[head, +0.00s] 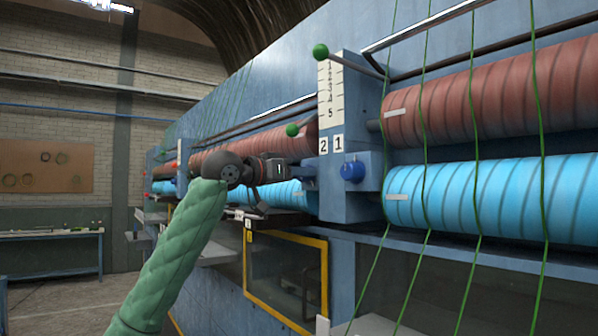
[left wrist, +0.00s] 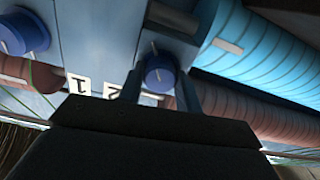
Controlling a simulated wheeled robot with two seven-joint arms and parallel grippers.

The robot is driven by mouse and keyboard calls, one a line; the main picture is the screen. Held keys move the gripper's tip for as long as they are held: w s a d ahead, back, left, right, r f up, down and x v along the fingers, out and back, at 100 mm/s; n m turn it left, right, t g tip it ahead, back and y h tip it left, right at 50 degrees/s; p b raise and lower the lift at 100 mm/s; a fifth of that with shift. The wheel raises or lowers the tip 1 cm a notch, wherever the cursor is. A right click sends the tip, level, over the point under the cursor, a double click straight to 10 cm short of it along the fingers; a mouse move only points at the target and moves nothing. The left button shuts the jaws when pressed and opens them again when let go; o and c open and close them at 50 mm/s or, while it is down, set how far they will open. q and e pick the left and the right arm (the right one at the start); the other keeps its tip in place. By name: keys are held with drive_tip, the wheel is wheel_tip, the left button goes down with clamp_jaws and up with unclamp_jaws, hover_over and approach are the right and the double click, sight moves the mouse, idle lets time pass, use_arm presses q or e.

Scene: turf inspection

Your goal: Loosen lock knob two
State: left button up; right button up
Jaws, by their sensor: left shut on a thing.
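My left gripper (head: 302,172) reaches to the left side face of the blue post, below the white label "2" (head: 323,146). In the left wrist view its two fingers stand on either side of lock knob two (left wrist: 159,73), a round blue knob, and are shut on it. The labels appear upside down there. Knob two is hidden by the gripper in the head view. Lock knob one (head: 352,172), also blue, sits on the post's front face under the label "1" (head: 338,143); it also shows at the left of the wrist view (left wrist: 22,32). My right gripper is not in view.
A number scale (head: 330,95) and green-balled levers (head: 320,51) are on the post (head: 350,110). Red rollers (head: 490,90) and light-blue rollers (head: 490,195) run along both sides, with green strands crossing them. A yellow-framed panel (head: 285,236) lies below my arm.

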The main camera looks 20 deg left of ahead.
use_arm(q)
drive_tip(key=shift+m, duration=0.3)
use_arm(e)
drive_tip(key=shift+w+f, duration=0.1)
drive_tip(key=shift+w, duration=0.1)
use_arm(q)
drive_tip(key=o, duration=0.9)
drive_tip(key=shift+o, duration=0.5)
drive_tip(key=shift+a, duration=0.1)
drive_tip(key=shift+s, duration=0.15)
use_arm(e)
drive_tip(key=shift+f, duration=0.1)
use_arm(q)
drive_tip(key=b+v, duration=0.2)
drive_tip(key=v, duration=0.5)
drive_tip(key=shift+s+a+b, duration=0.2)
drive_tip(key=shift+a+b, duration=0.05)
drive_tip(key=shift+b, duration=0.05)
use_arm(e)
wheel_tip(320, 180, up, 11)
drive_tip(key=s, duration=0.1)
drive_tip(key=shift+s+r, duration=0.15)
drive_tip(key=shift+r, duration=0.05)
